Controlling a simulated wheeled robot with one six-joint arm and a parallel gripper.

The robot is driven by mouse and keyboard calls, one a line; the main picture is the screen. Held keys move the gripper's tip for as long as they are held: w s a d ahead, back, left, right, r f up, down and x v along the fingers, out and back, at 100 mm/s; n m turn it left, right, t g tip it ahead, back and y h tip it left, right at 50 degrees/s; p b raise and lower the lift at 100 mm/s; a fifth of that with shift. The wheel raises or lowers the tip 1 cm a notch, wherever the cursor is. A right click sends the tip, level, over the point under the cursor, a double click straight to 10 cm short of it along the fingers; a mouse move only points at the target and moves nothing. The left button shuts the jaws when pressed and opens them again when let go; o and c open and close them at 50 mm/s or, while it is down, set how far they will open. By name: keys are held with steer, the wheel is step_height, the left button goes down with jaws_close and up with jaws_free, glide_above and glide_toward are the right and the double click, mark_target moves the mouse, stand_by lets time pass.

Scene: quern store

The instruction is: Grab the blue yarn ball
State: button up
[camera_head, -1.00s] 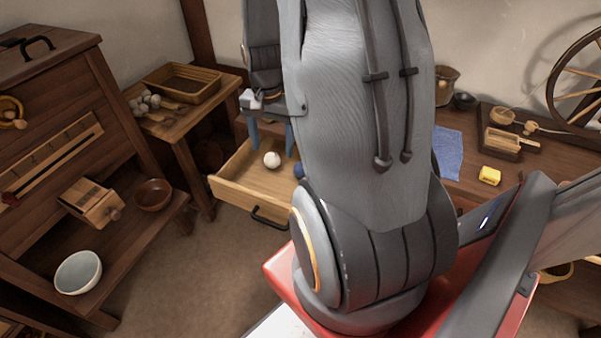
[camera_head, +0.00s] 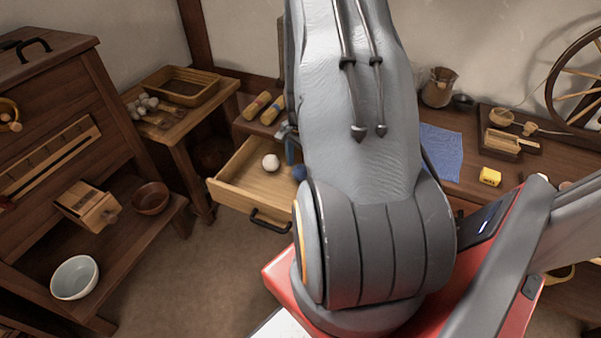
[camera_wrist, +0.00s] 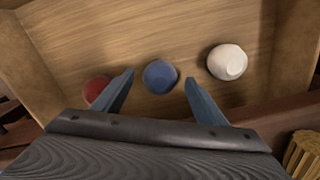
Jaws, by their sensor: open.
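The blue yarn ball (camera_wrist: 160,76) lies in an open wooden drawer, between a red ball and a white ball in the wrist view. In the head view only part of the blue ball (camera_head: 299,173) shows beside my arm. My gripper (camera_wrist: 159,76) is open and empty, with one finger on each side of the blue ball in the picture. I cannot tell how far above the ball the fingertips are. In the head view my arm hides most of the gripper; one finger (camera_head: 290,152) shows over the drawer.
The white ball (camera_wrist: 227,62) is right of the fingers. The red ball (camera_wrist: 96,89) is partly behind the left finger. The drawer's walls (camera_head: 238,200) surround them.

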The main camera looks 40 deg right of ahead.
steer(key=shift+f, duration=0.9)
steer(key=c, duration=1.1)
steer(key=shift+r, duration=0.1)
